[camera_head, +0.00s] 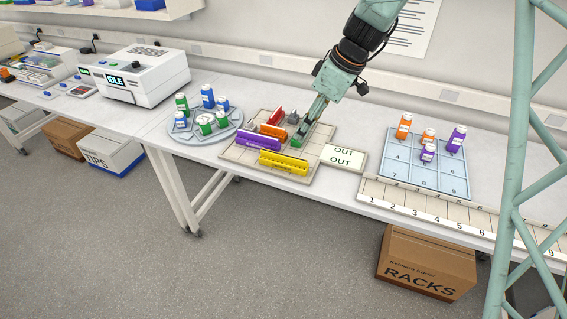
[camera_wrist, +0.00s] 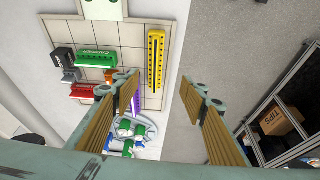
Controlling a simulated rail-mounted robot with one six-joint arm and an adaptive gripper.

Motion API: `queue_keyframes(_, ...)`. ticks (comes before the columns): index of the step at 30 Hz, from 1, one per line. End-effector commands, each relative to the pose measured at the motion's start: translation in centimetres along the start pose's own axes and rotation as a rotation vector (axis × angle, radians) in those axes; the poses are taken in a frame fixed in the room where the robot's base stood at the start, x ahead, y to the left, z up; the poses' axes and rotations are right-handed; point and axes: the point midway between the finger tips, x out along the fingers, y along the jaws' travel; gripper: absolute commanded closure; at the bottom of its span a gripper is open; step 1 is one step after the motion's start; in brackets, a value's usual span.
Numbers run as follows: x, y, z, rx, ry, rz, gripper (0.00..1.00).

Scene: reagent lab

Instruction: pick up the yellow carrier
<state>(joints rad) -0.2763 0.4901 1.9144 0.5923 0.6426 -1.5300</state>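The yellow carrier (camera_head: 283,163) is a long bar with a row of holes, lying near the front edge of the beige gridded tray (camera_head: 238,154). In the wrist view the yellow carrier (camera_wrist: 156,62) runs upright in the picture, beyond and between my fingertips. My gripper (camera_wrist: 160,88) is open, with nothing between its fingers. In the head view my gripper (camera_head: 299,139) hangs over the tray's right part, behind the yellow carrier. It looks apart from the yellow carrier; its exact height is hard to tell.
Purple (camera_head: 259,142), orange (camera_head: 273,131), green (camera_wrist: 96,59) and red (camera_wrist: 84,94) carriers share the tray. A round rack of bottles (camera_head: 172,135) stands left. An OUT plate (camera_head: 343,157) and a blue bottle grid (camera_head: 400,180) lie right.

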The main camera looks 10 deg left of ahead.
Motion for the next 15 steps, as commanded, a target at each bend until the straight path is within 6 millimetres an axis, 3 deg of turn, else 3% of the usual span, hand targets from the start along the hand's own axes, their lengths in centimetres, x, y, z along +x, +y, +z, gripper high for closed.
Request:
queue_keyframes(6,3.4,1.0,-0.9,-0.054,0.005,-0.013,0.60)
queue_keyframes(15,4.6,1.3,-1.1,-0.076,0.008,-0.017,0.60)
